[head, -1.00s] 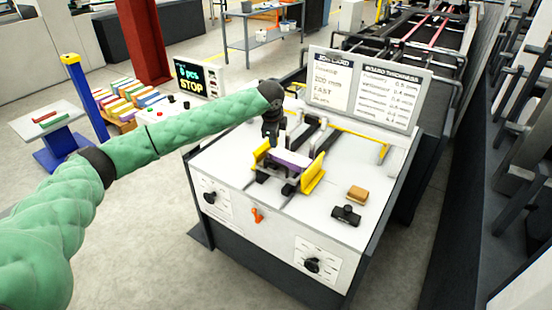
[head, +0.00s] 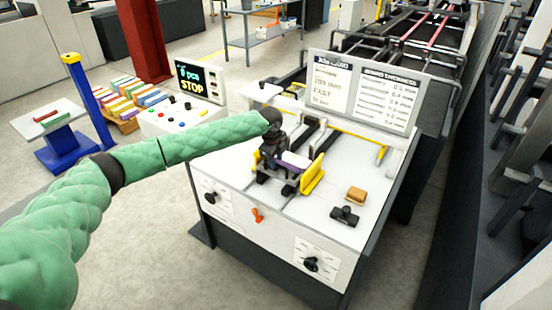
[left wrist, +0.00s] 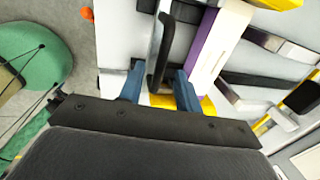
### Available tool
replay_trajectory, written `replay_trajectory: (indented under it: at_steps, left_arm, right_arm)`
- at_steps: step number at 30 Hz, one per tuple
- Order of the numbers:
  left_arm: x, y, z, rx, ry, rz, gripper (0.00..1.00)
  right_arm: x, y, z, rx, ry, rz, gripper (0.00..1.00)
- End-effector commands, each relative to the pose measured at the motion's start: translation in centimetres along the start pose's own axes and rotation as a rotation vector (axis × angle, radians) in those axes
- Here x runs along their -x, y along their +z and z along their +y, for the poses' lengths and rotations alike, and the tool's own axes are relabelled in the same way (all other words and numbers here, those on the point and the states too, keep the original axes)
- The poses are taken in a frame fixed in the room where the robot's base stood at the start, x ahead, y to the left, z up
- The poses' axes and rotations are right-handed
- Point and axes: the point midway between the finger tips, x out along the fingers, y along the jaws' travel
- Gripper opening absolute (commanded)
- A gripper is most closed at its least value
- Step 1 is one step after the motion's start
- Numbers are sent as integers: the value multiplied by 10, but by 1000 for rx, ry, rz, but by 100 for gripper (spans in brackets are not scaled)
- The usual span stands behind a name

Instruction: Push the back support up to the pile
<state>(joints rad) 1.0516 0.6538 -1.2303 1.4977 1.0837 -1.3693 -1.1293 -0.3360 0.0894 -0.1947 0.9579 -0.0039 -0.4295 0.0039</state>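The pile (head: 293,160), purple and white, stands on the white machine top between yellow side guides (head: 313,176). It also shows in the left wrist view (left wrist: 212,45), right of my fingers. My left gripper (head: 270,158) is lowered at the pile's left end, by the dark parts of the feeder. In the left wrist view, my two blue fingertips (left wrist: 158,82) are apart, one on each side of an upright black bar (left wrist: 160,45), apparently the back support. Narrow gaps seem to show beside the bar. The bar stands apart from the pile. My right gripper is in neither view.
A tan block (head: 356,194) and a small black device (head: 345,214) lie on the machine top at right. Dark rails (head: 312,135) and a yellow bar (head: 360,138) lie behind the pile. The job card board (head: 365,88) stands at the back.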

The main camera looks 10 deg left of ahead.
Motion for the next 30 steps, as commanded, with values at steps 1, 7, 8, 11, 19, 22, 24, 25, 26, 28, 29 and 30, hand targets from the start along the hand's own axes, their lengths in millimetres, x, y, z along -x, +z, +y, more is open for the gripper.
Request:
replay_trajectory:
  at_steps: [1, 7, 8, 11, 19, 22, 24, 25, 26, 28, 29, 30]
  left_arm:
    - [-3, 0, 0, 0, 1, 0, 34]
    - [-12, 0, 0, -1, 0, -1, 34]
    - [-13, 0, 0, -1, 0, -1, 34]
    - [-13, 0, 0, -1, 0, -1, 34]
    - [-13, 0, 0, 0, 0, -1, 1]
    - [-13, 0, 0, 0, 0, -1, 0]
    - [-13, 0, 0, 0, 0, -1, 0]
    - [-13, 0, 0, 0, 0, -1, 0]
    - [-14, 0, -1, 0, 0, -1, 0]
    - [-15, 0, -6, 1, -1, -1, 0]
    - [-16, 0, -10, 2, -1, -1, 0]
    - [-17, 0, -15, 2, -2, -1, 0]
  right_arm:
    - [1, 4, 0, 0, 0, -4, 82]
    - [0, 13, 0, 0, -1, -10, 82]
    - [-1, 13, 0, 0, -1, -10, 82]
    - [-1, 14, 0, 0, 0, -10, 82]
    - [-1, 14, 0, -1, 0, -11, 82]
    - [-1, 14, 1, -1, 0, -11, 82]
    - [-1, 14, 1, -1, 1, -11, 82]
    - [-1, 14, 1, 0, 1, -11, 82]
    - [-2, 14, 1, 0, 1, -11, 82]
    - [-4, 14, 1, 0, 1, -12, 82]
    - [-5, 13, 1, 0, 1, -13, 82]
    - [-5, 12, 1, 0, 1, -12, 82]
